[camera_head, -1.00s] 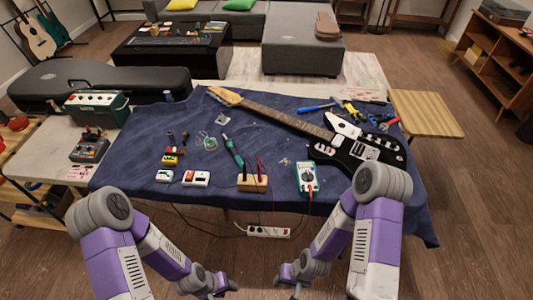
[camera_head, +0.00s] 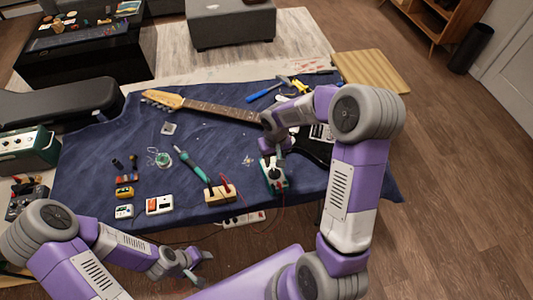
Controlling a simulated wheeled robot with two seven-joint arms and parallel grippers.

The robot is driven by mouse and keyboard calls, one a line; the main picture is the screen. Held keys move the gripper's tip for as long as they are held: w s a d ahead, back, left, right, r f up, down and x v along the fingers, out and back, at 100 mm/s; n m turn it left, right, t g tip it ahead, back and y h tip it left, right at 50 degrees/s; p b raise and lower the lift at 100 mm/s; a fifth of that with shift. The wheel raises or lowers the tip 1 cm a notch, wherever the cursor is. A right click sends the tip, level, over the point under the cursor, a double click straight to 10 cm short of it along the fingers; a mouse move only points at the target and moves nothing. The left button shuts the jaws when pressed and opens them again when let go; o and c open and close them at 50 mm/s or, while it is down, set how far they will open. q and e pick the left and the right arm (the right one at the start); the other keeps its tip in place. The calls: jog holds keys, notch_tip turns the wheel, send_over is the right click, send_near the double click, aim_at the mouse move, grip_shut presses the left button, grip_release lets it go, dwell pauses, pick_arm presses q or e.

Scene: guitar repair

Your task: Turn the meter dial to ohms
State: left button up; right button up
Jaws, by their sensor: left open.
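The meter (camera_head: 275,187) is a green-rimmed multimeter with a white face, lying on the blue cloth near the front edge. My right gripper (camera_head: 273,168) points down over it from behind. The gripper hides part of the meter's face, and I cannot make out the dial or where it points. I cannot tell whether the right fingers touch the dial or how far apart they are. My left gripper (camera_head: 203,269) is open and empty in front of the table, well away from the meter.
A black guitar lies partly behind my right arm, its neck (camera_head: 215,107) reaching left. A wooden block (camera_head: 220,195) with probes stands left of the meter, beside a teal soldering iron (camera_head: 190,163). The cloth's centre (camera_head: 225,140) is fairly clear.

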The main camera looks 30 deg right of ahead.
aim_at(274, 171)
jog(key=shift+w+d+r, duration=0.15)
jog(key=shift+w+d, duration=0.05)
jog(key=f+b, duration=0.1)
jog(key=f, duration=0.6)
jog(key=shift+s+b, duration=0.2)
jog(key=shift+b, duration=0.1)
grip_shut()
